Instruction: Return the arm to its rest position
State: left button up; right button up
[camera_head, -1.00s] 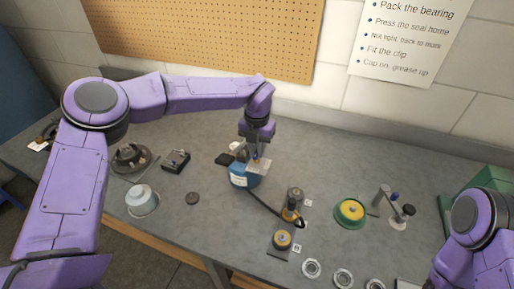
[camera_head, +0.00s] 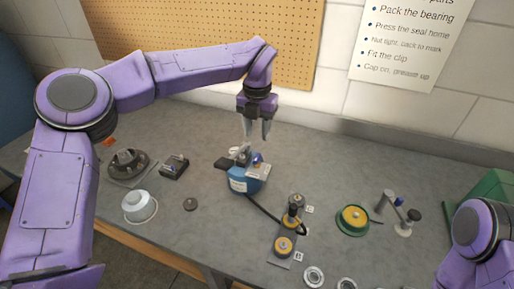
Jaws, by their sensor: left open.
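My left arm, purple, reaches in from the left and bends down over the bench. My left gripper (camera_head: 257,128) hangs pointing down, open and empty, above and a little behind a blue round device (camera_head: 247,179) with a white label and small parts on top. A gap shows between the fingertips and that device. Part of my right arm (camera_head: 478,232) shows at the lower right edge; its gripper is out of view.
The grey bench (camera_head: 190,240) holds a dark hub (camera_head: 128,164), a white cup (camera_head: 139,206), a small black box (camera_head: 174,166), a green dish with a yellow part (camera_head: 352,219), and metal rings (camera_head: 313,276). A pegboard (camera_head: 215,30) stands behind.

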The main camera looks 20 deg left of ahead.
pick_arm(q)
jog(key=shift+r, duration=0.85)
jog(key=shift+r, duration=0.1)
